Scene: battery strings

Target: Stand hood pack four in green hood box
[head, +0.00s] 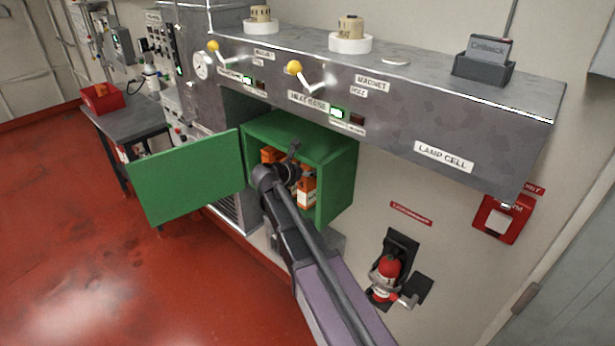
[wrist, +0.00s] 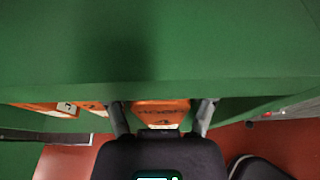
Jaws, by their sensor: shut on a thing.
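The green hood box (head: 335,172) hangs under the grey bench with its door (head: 188,178) swung open to the left. My gripper (head: 292,168) reaches into its opening. In the wrist view my gripper (wrist: 161,112) is shut on an orange pack marked HOOD 4, hood pack four (wrist: 160,106). Its lower part is hidden by the gripper body. In the head view an orange and white pack (head: 306,190) shows right of the gripper; I cannot tell whether it is the held one. More orange (head: 269,155) shows left of the gripper. I cannot tell whether pack four touches the box floor.
In the wrist view another orange pack (wrist: 48,108) lies left of the fingers, and green box surface fills the upper part. The grey bench edge (head: 400,130) overhangs the box. A fire extinguisher (head: 388,270) is on the wall to the right. The red floor at left is clear.

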